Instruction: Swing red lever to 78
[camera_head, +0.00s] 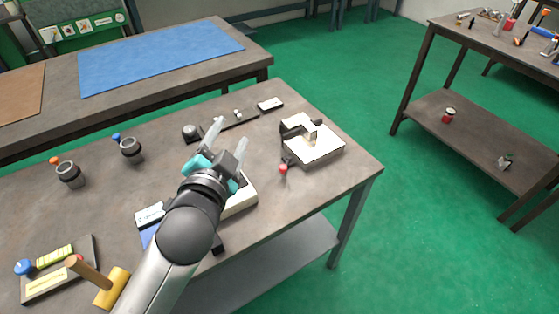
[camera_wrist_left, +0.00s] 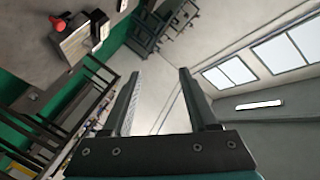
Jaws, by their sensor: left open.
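The red lever's knob (camera_head: 283,169) is at the left front corner of a pale block-shaped device (camera_head: 321,151) with a dark bracket and a small post on top. In the left wrist view the red knob (camera_wrist_left: 57,24) shows at the upper left, beside the device's pale side (camera_wrist_left: 75,43). No scale number is readable. My left gripper (camera_head: 230,133) is open and empty, raised over the bench to the left of the lever and apart from it. Its two fingers also show spread in the left wrist view (camera_wrist_left: 158,98). My right gripper is not in view.
The bench (camera_head: 330,183) is bare just in front of the device. A white-topped box (camera_head: 243,197) lies partly behind my left gripper. A dark round knob (camera_head: 192,132), a rail and two cups with orange and blue knobs stand to the left. A wooden handle (camera_head: 90,269) stands at front left.

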